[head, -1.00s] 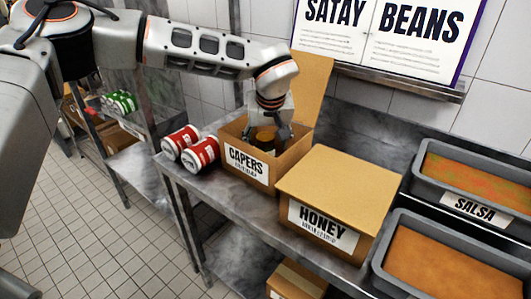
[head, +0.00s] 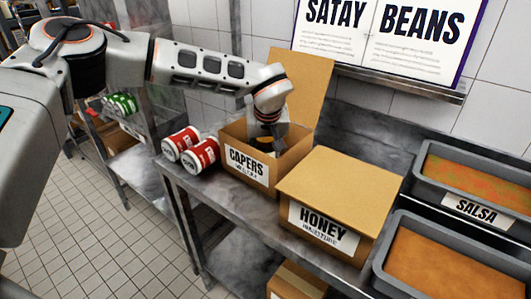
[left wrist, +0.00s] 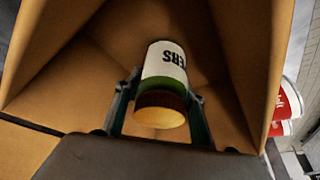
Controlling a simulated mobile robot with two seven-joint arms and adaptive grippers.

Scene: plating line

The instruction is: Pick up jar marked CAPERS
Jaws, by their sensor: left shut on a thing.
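The jar (left wrist: 163,66) shows in the left wrist view, with a white label whose visible letters read "ERS" upside down, a green band and a golden-brown end. It is inside the open cardboard box (head: 231,179) marked CAPERS, which shows in the head view with its lid flap raised. My left gripper (left wrist: 160,108) is shut on the jar, one finger on each side of it. In the head view my left gripper (head: 266,146) reaches down into the box, and the box wall hides the fingertips and the jar. My right gripper is not in view.
A closed box marked HONEY (head: 335,190) stands right of the open box. Two red-and-white cans (head: 192,148) lie to its left. Trays of food, one marked SALSA (head: 465,211), stand at the right. The wall is behind the steel table (head: 215,208).

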